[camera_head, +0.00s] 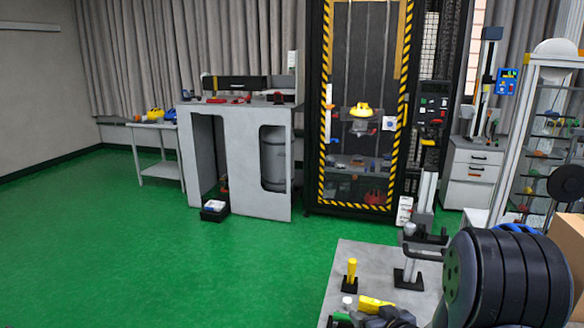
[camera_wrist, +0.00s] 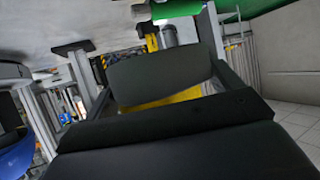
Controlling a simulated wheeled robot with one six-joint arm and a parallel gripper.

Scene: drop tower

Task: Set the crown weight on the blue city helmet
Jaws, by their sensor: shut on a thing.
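My gripper (camera_head: 388,318) is low over the grey bench at the bottom of the head view. It is shut on a yellow piece (camera_head: 375,303), which also shows behind the dark fingers in the wrist view (camera_wrist: 175,98). Much of this piece is hidden, so I cannot tell its full shape or whether it is the crown weight. A blue helmet (camera_head: 517,229) shows at the right of the head view, mostly hidden behind my arm. A blue curved surface, probably the same helmet, is at the lower left of the wrist view (camera_wrist: 15,158).
The grey bench (camera_head: 350,250) bears a yellow post on a black foot (camera_head: 351,270), a green item (camera_head: 343,317) and a grey stand (camera_head: 408,275). A striped drop tower (camera_head: 310,190) holds a yellow helmet (camera_head: 360,110). The green floor at left is open.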

